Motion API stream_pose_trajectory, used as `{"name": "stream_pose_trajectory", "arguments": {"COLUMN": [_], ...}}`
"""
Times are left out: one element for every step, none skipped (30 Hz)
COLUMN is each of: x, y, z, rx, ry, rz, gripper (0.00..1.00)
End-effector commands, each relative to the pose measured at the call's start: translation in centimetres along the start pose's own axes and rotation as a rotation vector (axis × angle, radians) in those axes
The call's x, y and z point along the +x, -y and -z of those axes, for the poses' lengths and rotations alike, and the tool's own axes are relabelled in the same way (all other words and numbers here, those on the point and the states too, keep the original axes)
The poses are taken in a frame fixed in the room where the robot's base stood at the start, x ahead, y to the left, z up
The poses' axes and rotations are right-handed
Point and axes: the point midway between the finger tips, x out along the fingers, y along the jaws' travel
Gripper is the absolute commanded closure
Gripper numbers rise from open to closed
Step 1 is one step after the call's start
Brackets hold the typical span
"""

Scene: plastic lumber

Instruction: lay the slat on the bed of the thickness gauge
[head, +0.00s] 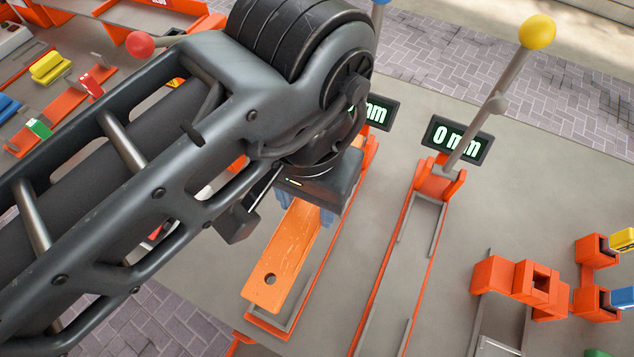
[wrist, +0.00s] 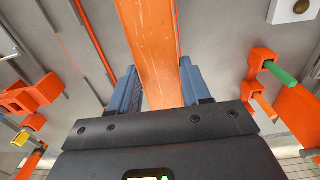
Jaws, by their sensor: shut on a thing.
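The orange slat (head: 283,262), with a round hole near its front end, lies lengthwise over the bed of the left thickness gauge (head: 268,326). The wrist view shows the slat (wrist: 156,50) running between the two blue fingers of my gripper (wrist: 161,88). My gripper (head: 308,205) is shut on the slat toward its far part. The slat appears roughly in line with the bed; I cannot tell whether it touches it. My arm hides the slat's far end and part of that gauge. Its display (head: 378,113) is partly covered; only "mm" reads.
A second gauge (head: 437,182) with a yellow-knobbed lever (head: 537,32) and a display (head: 456,139) reading 0 mm stands to the right, its bed empty. Orange block holders (head: 520,281) are at the far right. Coloured pieces on orange racks (head: 62,108) are at the left.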

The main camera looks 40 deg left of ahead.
Motion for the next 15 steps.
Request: {"name": "stream_pose_trajectory", "arguments": {"x": [0.0, 0.0, 0.0, -0.1, -0.1, -0.1, -0.1, -0.2, 0.3, 0.7, 1.0, 1.4, 1.7, 2.1, 2.5], "y": [0.0, 0.0, 0.0, 0.0, 0.0, 0.0, 0.0, 0.0, 0.0, 0.0, 0.0, 0.0, 0.0, 0.0, 0.0], "z": [0.0, 0.0, 0.0, 0.0, 0.0, -0.1, -0.1, -0.2, -0.3, -0.2, -0.2, -0.2, -0.2, -0.2, -0.2], "rx": [0.000, 0.000, 0.000, 0.000, 0.000, -0.001, -0.001, -0.001, 0.000, 0.000, 0.000, 0.000, 0.000, -0.001, -0.001], "ry": [0.000, 0.000, 0.000, 0.000, 0.000, 0.000, 0.000, 0.001, 0.001, 0.001, 0.001, 0.002, 0.002, 0.002, 0.002], "rz": [0.000, 0.000, 0.000, 0.000, 0.000, 0.000, 0.000, -0.001, -0.001, -0.001, -0.001, -0.001, -0.001, -0.001, 0.000], "gripper": [0.91, 0.91, 0.91, 0.91, 0.91, 0.91, 0.91, 0.91, 0.91, 0.91, 0.91, 0.91, 0.91, 0.91, 0.91]}}
